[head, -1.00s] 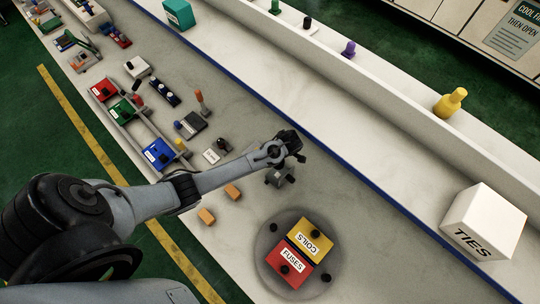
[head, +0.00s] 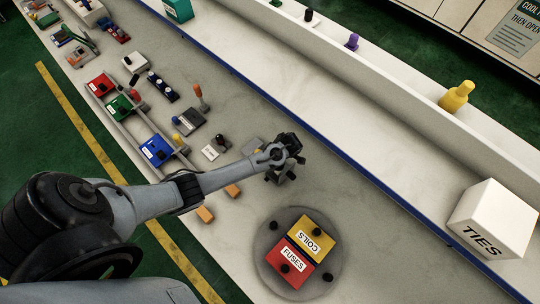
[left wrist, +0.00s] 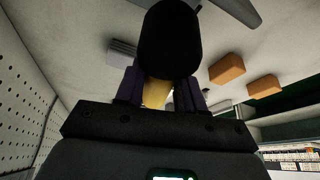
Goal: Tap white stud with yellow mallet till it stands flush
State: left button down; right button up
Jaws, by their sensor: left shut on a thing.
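My left gripper (head: 284,163) hangs over the pale bench, right of the labelled blocks and above the turntable in the picture. In the left wrist view its two dark fingers (left wrist: 160,92) are shut on a yellow piece (left wrist: 155,94), which appears to be the mallet's handle. A dark cylinder (left wrist: 168,42) stands out in front of the fingers, apparently the mallet's head. A small greyish block (head: 252,147) lies just beside the gripper, partly hidden by it and the arm. I cannot pick out the white stud. My right gripper is not in view.
A round grey turntable (head: 263,268) holds the red FUSES box (head: 285,265) and yellow COILS box (head: 322,249). Orange blocks (head: 205,214) lie near the arm. A white TIES box (head: 493,218) stands at right beyond the blue edge. Bench right of the gripper is clear.

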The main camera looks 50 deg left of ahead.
pick_arm(q)
jog(key=shift+p, duration=0.35)
notch_tip(320, 180, down, 6)
jog(key=b, duration=0.4)
jog(key=shift+f+b, duration=0.15)
jog(key=shift+b, duration=0.2)
jog(key=shift+r+p, duration=0.3)
notch_tip(320, 180, up, 6)
jog(key=p, duration=0.6)
